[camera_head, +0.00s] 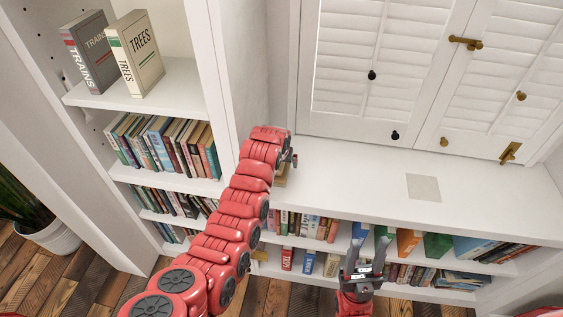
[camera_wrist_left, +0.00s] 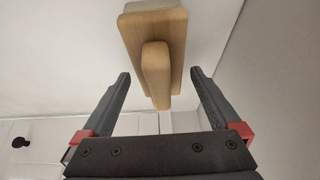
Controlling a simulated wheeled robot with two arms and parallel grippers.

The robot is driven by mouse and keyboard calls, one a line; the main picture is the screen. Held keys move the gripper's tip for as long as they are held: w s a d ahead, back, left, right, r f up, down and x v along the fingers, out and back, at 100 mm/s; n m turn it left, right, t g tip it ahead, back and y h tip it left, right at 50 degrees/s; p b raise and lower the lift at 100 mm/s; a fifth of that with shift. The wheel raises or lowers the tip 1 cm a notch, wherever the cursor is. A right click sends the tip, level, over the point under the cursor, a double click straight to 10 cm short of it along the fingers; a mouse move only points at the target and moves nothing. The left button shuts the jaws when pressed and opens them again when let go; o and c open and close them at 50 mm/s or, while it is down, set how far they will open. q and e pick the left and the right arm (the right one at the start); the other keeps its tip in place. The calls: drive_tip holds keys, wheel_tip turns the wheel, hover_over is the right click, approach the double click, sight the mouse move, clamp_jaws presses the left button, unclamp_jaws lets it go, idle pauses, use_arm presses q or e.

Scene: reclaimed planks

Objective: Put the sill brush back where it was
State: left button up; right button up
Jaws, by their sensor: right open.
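The sill brush (camera_wrist_left: 176,38) has a pale wooden back and a raised wooden grip. It lies on the white sill (camera_head: 345,180) near the left wall, and in the head view only a tan sliver (camera_head: 281,178) shows beside my left arm. My left gripper (camera_wrist_left: 160,74) is open, with a finger on each side of the brush's grip; gaps show on both sides. In the head view my left gripper is mostly hidden by its arm. My right gripper (camera_head: 369,245) is open and empty, in front of the lower bookshelf.
A beige square (camera_head: 423,188) lies on the sill to the right; the sill between is clear. White shutters (camera_head: 390,70) with knobs stand behind. A bookcase (camera_head: 180,85) with books is at left, a plant pot (camera_head: 50,236) at far left.

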use_arm(q)
drive_tip(key=shift+r, duration=0.2)
drive_tip(key=v, duration=1.2)
drive_tip(key=shift+b, duration=0.45)
drive_tip(key=shift+f, duration=0.1)
